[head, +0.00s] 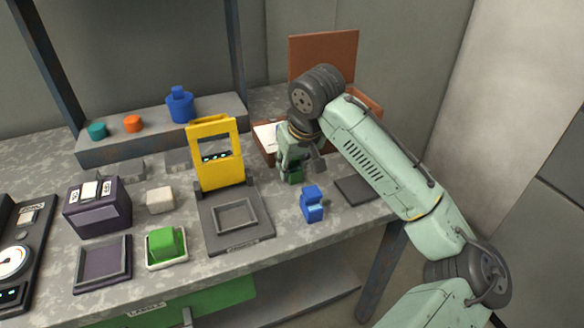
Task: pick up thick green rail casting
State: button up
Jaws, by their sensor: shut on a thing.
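My gripper (300,168) points down over the right part of the bench, in front of an open brown box. It is shut on a small green piece, the green rail casting (295,178), of which only a little shows between the fingers. The fingers and wrist hide most of its shape, and I cannot tell whether it touches the bench. Another, brighter green block (163,243) sits in a pale green-edged tray (151,266) at the front of the bench.
A blue casting (312,205) stands close in front of my gripper, beside a dark flat pad (356,190). A yellow frame (220,184) with a grey tray base (262,232) stands to the left. The brown box (268,155) is behind.

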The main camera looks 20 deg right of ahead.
grip_shut()
jog(key=shift+r, duration=0.15)
